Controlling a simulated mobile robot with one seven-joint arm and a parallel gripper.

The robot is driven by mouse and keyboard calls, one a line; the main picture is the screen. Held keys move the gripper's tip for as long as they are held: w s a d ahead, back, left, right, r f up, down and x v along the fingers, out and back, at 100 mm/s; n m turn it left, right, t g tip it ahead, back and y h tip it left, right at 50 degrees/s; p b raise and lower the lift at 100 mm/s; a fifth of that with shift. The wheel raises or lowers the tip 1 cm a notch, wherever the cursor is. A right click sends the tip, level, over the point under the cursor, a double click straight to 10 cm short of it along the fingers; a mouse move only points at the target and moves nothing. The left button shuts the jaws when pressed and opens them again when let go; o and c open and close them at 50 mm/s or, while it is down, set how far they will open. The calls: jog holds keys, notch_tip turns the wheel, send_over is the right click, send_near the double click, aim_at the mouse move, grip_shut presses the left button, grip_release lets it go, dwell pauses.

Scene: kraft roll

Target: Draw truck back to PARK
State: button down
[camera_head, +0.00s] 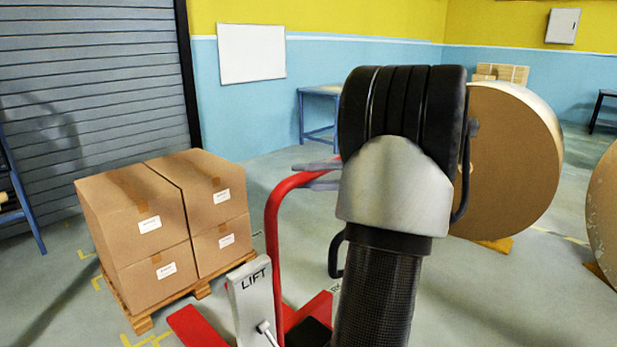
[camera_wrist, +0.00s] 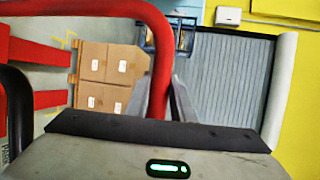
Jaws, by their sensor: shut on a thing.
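The red pallet truck (camera_head: 275,225) stands low in the middle of the head view, with a grey box marked LIFT (camera_head: 252,298) and a small lever on it. My gripper (camera_head: 318,172) is shut on the truck's curved red handle. The wrist view shows the handle (camera_wrist: 161,70) between my two grey fingers (camera_wrist: 160,102). Two red forks (camera_wrist: 38,99) show at the left there, pointing towards the boxes, with their tips close to the pallet. Floor lettering, seemingly PARK (camera_wrist: 6,154), is partly cut off at the wrist view's left edge. My arm hides part of the truck.
Cardboard boxes (camera_head: 140,240) stand stacked on a wooden pallet (camera_head: 203,288) at the left, among yellow floor marks. A large kraft roll (camera_head: 510,160) stands at the right, and another (camera_head: 604,215) at the right edge. A blue table (camera_head: 318,112) stands by the back wall. Open floor lies between.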

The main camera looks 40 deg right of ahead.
jog(key=shift+f, duration=0.15)
jog(key=c, duration=1.5)
grip_release()
jog(key=shift+s, duration=0.1)
jog(key=shift+c, duration=0.2)
jog(key=p+v, duration=0.3)
jog(key=v, duration=1.4)
jog(key=shift+s+r, duration=0.2)
jog(key=shift+r, duration=0.05)
jog(key=shift+w, duration=0.1)
